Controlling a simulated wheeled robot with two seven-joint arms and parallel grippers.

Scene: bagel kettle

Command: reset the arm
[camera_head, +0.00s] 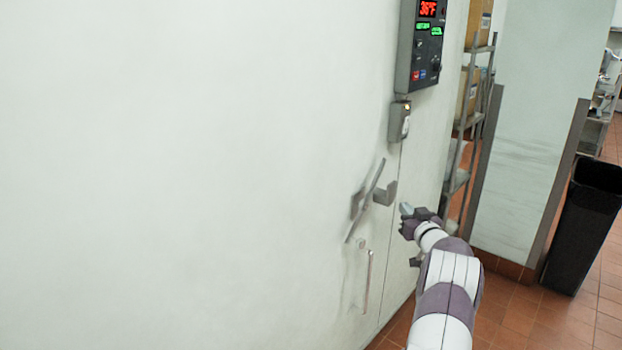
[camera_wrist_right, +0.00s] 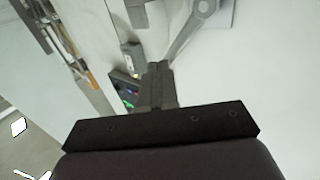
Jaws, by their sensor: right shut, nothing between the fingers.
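My right arm (camera_head: 447,285) reaches in from the lower right in the head view. Its gripper (camera_head: 406,211) is in front of the white door, just right of and below the metal latch. In the right wrist view the gripper (camera_wrist_right: 158,72) is shut with nothing held between its fingers. The door's lever handle (camera_head: 367,198) stands tilted in the head view, and a handle also shows in the right wrist view (camera_wrist_right: 190,32) beyond the fingertips. Any gap between gripper and latch is hard to judge. My left gripper is out of view.
The large white door (camera_head: 180,170) fills the left side. A control panel (camera_head: 421,45) with a red display is on the wall above the latch. Shelving with boxes (camera_head: 470,100) and a black bin (camera_head: 585,225) stand at the right, over red tile floor (camera_head: 520,318).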

